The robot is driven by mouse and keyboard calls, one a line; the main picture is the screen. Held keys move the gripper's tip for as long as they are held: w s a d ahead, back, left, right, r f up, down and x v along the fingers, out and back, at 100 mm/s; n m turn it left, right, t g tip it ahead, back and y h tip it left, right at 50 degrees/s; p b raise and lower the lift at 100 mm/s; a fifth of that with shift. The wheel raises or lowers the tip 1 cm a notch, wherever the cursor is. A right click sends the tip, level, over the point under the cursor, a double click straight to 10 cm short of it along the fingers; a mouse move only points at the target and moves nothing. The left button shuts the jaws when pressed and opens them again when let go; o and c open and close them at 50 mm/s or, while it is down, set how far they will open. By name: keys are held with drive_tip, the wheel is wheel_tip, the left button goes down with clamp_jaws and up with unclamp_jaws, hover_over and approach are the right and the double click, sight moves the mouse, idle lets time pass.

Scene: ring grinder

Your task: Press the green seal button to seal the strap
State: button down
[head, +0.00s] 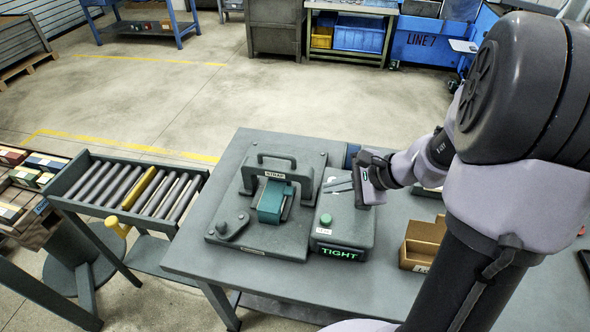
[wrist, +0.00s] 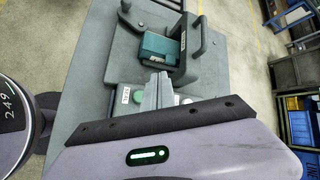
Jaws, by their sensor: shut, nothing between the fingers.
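The green seal button (head: 326,219) is a round cap on the grey control box (head: 350,222), above a small white label and a lit green "TIGHT" display (head: 340,254). My gripper (head: 328,185) is shut and empty. Its fingers are over the control box, on the far side of the green button and apart from it. In the wrist view the closed fingertips (wrist: 158,78) point towards the strapping station, and a green button (wrist: 138,97) shows just left of them. The station, labelled "STRAP" (head: 275,175), holds a teal block (head: 272,203) under its arch.
The station and control box stand on a grey table (head: 225,276). An open cardboard box (head: 422,243) is right of the control box. A roller conveyor (head: 128,192) adjoins on the left. A small lever (head: 232,226) is at the station's near left.

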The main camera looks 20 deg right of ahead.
drive_tip(key=shift+s+d+f, duration=0.1)
drive_tip(key=shift+d, duration=0.1)
drive_tip(key=shift+f, duration=0.1)
drive_tip(key=b, duration=0.6)
hover_over(329, 219)
wheel_tip(329, 219, down, 8)
drive_tip(key=shift+s+r, duration=0.1)
drive_tip(key=shift+r, duration=0.1)
drive_tip(key=shift+f+b, duration=0.45)
drive_tip(key=shift+b, duration=0.15)
drive_tip(key=shift+f, duration=0.1)
idle(0.9)
drive_tip(key=shift+f+b, duration=0.35)
drive_tip(key=shift+b, duration=0.25)
